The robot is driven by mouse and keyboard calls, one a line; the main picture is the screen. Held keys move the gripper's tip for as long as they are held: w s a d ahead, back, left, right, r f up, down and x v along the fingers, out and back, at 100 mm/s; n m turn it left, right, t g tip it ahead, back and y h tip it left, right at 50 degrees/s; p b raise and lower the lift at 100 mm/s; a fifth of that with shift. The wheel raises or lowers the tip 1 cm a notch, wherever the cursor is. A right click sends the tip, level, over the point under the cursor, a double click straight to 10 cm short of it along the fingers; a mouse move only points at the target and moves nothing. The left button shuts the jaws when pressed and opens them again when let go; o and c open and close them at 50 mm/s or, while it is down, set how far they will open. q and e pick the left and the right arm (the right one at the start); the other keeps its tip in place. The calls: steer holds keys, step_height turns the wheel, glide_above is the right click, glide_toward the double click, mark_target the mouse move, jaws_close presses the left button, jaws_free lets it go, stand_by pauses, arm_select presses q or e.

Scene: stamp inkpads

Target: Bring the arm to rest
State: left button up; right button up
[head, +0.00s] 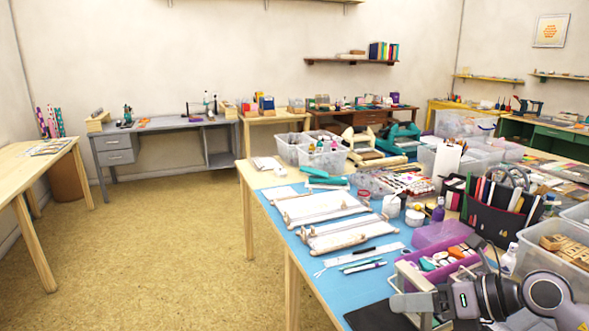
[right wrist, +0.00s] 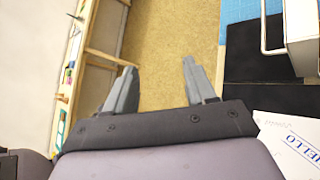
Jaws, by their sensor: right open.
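My right gripper (head: 418,300) is at the lower right of the head view, above the near part of the worktable. In the right wrist view the two grey fingers of the right gripper (right wrist: 158,70) stand wide apart. Nothing is between them; the tan floor (right wrist: 165,40) shows beyond. My left gripper is in neither view. A purple box (head: 437,262) with several small coloured pads lies just behind the right gripper.
A black mat (head: 375,316) lies by the table edge; it also shows in the right wrist view (right wrist: 255,70). A black organizer (head: 497,222) with tools and clear bins (head: 560,270) crowd the right side. Floor at left is clear.

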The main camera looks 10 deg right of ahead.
steer(key=s+a+r+m+t+y, duration=0.1)
steer(key=a+r+m+t+y, duration=0.35)
steer(key=r+m+t, duration=0.3)
steer(key=s+d+f+m+h, duration=0.35)
steer(key=f+m+h, duration=0.25)
steer(key=m+h, duration=0.45)
steer(key=s+d+f+m+h, duration=0.2)
steer(key=d+f+m+h, duration=0.4)
steer(key=m, duration=0.8)
steer(key=s+a+f+m+g+y, duration=0.1)
steer(key=s+a+f+m+g, duration=0.2)
steer(key=s+f+g, duration=0.5)
steer(key=s+a+f+m+g+y, duration=0.15)
steer(key=s+a+f+g, duration=0.3)
steer(key=s, duration=0.65)
steer(key=w+a+f+t+y, duration=0.1)
steer(key=w+f+t, duration=0.2)
steer(key=f+t, duration=0.1)
steer(key=w+a+f+t+y+b, duration=0.1)
steer(key=w+f+t, duration=0.2)
steer(key=f, duration=0.3)
steer(key=shift+w+f+t, duration=0.2)
steer(key=shift+f+t, duration=0.1)
steer(key=shift+t, duration=0.2)
